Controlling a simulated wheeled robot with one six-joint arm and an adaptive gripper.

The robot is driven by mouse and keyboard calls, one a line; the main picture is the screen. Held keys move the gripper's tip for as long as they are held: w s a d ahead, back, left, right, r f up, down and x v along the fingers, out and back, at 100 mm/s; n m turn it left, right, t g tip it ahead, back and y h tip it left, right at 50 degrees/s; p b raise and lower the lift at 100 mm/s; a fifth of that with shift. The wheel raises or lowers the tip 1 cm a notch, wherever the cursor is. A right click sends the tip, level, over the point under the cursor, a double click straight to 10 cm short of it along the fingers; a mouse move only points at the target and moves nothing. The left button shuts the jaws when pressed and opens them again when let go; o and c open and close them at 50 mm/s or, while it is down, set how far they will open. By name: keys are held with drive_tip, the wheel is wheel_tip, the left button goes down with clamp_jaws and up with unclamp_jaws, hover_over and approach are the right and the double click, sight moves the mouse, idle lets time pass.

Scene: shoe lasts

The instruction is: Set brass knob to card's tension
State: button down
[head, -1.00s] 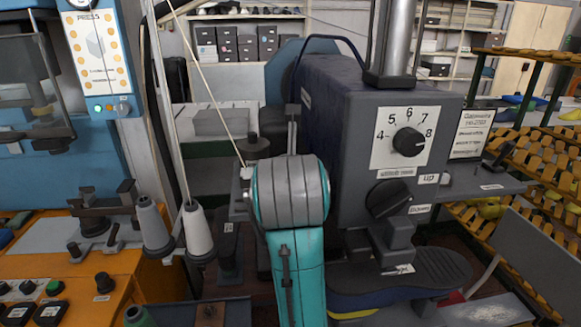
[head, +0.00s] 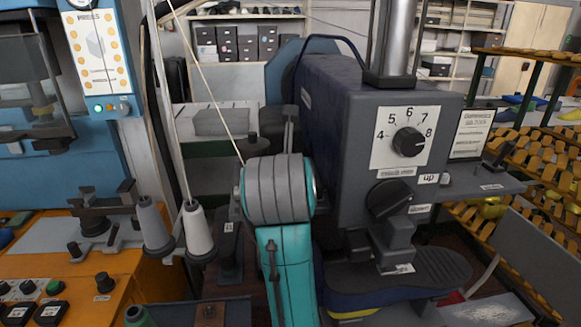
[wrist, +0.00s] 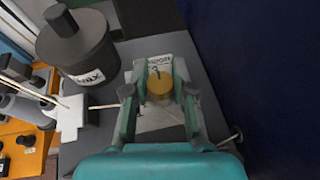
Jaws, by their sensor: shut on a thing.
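The brass knob (wrist: 160,86) shows in the wrist view on a grey surface, in front of a small white label whose writing I cannot read. My gripper (wrist: 159,93) is shut on the knob, with one teal finger on each side. A thin thread lies close to the knob. In the head view my arm hides the knob and gripper. A white printed card (head: 471,133) stands at the right side of the dark machine; its text is too small to read.
A dark lidded pot (wrist: 78,48) with a white label stands left of my gripper. The dark machine (head: 335,130) rises close on the right, with a black dial knob (head: 409,142) on a 4-to-8 scale. Thread cones (head: 197,232) stand left of my arm.

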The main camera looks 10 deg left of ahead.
drive_tip(key=shift+m+h, duration=1.9)
drive_tip(key=shift+h, duration=0.3)
drive_tip(key=c, duration=0.9)
unclamp_jaws()
drive_tip(key=shift+s, duration=0.1)
drive_tip(key=v, duration=1.2)
drive_tip(key=shift+r, duration=0.15)
drive_tip(key=shift+c, duration=0.2)
